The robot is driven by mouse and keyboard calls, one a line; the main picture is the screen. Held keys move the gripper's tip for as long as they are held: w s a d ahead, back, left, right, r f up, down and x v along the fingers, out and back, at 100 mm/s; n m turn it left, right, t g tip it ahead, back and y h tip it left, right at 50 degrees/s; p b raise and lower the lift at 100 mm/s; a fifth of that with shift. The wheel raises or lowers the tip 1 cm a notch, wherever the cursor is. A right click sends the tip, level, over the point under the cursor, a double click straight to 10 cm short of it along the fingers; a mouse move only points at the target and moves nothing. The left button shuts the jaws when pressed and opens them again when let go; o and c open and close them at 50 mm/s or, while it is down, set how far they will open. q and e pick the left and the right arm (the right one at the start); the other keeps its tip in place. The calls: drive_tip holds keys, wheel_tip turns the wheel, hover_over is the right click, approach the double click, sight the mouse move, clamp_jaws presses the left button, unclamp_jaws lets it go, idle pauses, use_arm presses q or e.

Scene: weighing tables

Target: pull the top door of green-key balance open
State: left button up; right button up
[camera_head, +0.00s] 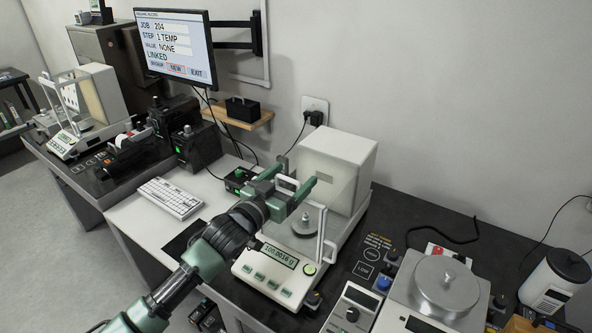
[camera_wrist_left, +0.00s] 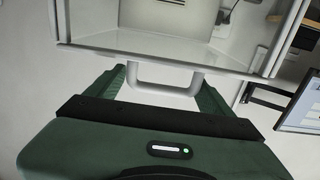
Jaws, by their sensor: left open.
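The balance with green keys (camera_head: 268,283) stands at the centre of the bench, its display lit with a reading near 100. A small metal weight (camera_head: 306,217) sits on the pan inside its glass chamber. My left gripper (camera_head: 293,180) is open above the chamber, at the top door's white handle (camera_head: 287,184). In the left wrist view the U-shaped handle (camera_wrist_left: 165,90) lies between the two spread fingers (camera_wrist_left: 163,80), with gaps showing beside it. The top door looks closed, but the gripper partly hides it. My right gripper is in neither view.
A side door handle (camera_head: 330,251) sticks out on the balance's right. A metal-topped device (camera_head: 438,285) stands at the right. A keyboard (camera_head: 170,197), monitor (camera_head: 178,45) and second balance (camera_head: 85,125) are to the left. The wall is close behind.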

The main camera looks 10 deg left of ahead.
use_arm(q)
drive_tip(key=shift+x, duration=1.05)
drive_tip(key=shift+c, duration=0.3)
